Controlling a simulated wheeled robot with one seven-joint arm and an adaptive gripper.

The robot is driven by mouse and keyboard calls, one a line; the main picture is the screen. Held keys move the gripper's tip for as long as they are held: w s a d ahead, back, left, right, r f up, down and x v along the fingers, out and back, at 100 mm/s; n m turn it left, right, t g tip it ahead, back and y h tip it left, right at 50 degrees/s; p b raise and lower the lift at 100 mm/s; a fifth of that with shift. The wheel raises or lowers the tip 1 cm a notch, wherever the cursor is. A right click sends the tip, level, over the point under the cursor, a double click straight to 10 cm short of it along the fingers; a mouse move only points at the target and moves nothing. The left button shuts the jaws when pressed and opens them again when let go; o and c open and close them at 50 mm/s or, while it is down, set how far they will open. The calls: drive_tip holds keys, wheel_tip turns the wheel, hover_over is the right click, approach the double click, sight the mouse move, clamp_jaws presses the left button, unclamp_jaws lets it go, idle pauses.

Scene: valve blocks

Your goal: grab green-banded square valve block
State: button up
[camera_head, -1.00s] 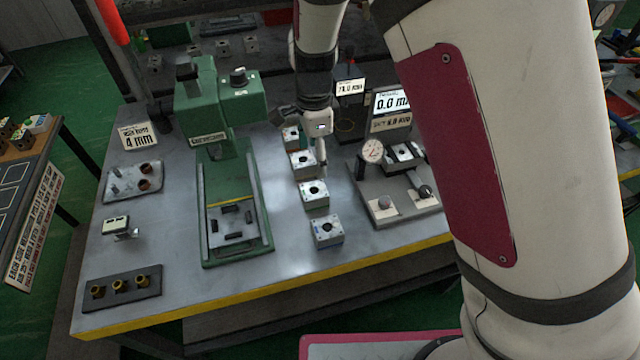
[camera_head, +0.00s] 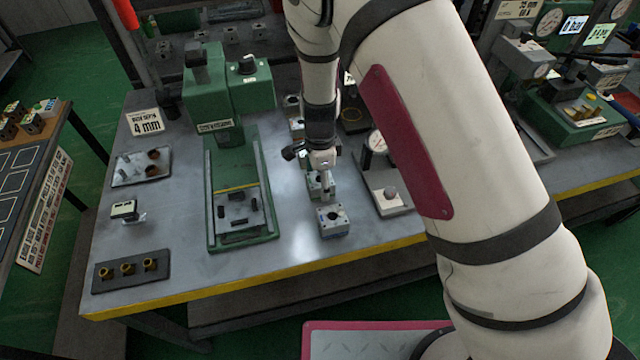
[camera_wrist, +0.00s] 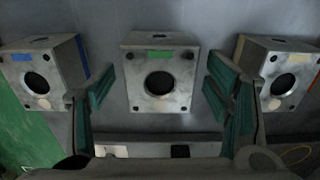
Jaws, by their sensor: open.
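The grey square valve block with a green mark (camera_wrist: 160,76) is centred in the wrist view, with a round dark bore in its face. My gripper (camera_wrist: 160,88) is open, with one teal-padded finger to each side of this block and visible gaps between. In the head view my gripper (camera_head: 321,176) is over the row of blocks, at the block (camera_head: 321,191) second from the front, and partly hides it. Whether the fingers reach down beside the block is unclear.
In the head view, the front block (camera_head: 333,222) stands nearest the table edge. A green press (camera_head: 240,200) stands left, a gauge fixture (camera_head: 388,195) right.

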drive_tip(key=shift+f, duration=0.25)
drive_tip(key=c, duration=1.6)
drive_tip(key=shift+r, duration=0.1)
drive_tip(key=shift+c, duration=0.2)
